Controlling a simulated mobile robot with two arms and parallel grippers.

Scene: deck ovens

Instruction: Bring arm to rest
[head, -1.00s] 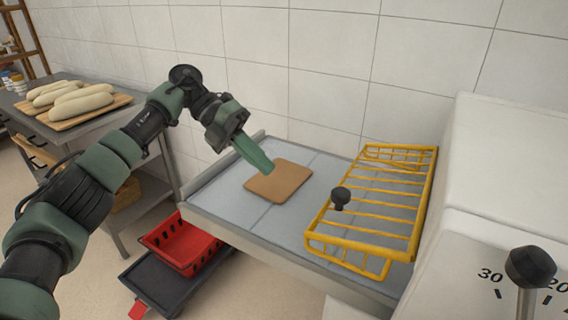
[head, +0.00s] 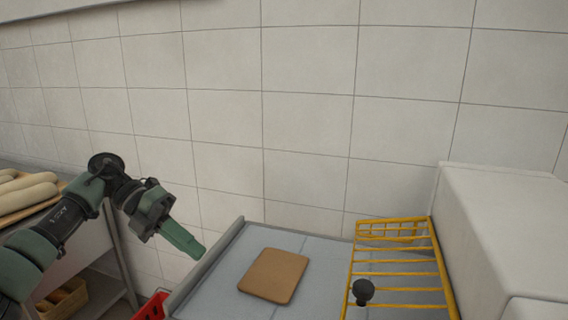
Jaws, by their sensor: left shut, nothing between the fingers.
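My left arm comes in from the left edge of the head view, bent at the elbow. Its green-fingered left gripper (head: 184,240) is shut and empty. It points down and to the right, in front of the tiled wall and near the left rim of the grey counter. The gripper appears apart from the brown board (head: 274,276), which lies flat on the counter. My right gripper is not in view.
A yellow wire rack (head: 398,274) stands on the grey counter (head: 222,277) at right, with a black knob (head: 363,291) before it. A white oven housing (head: 497,225) borders the right. Pale loaves (head: 28,197) lie on a table at left. A red crate (head: 152,307) sits low.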

